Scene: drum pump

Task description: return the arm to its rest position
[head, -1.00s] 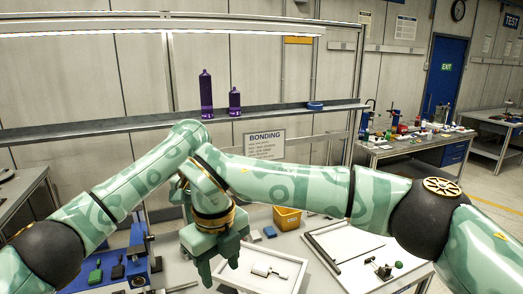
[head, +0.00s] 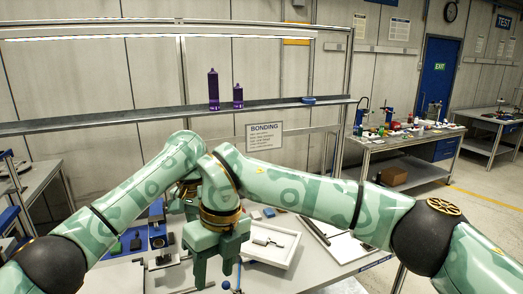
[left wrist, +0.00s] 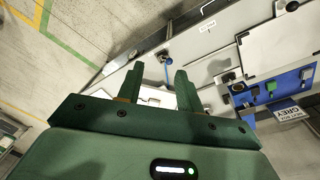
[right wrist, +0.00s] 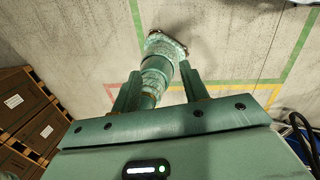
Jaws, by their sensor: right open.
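A blue fixture (head: 112,243) with small green and black parts is at left on the bench. A blue ball knob (left wrist: 168,60) shows near the left fingers. Purple bottles (head: 213,90) stand on the shelf (head: 140,122).

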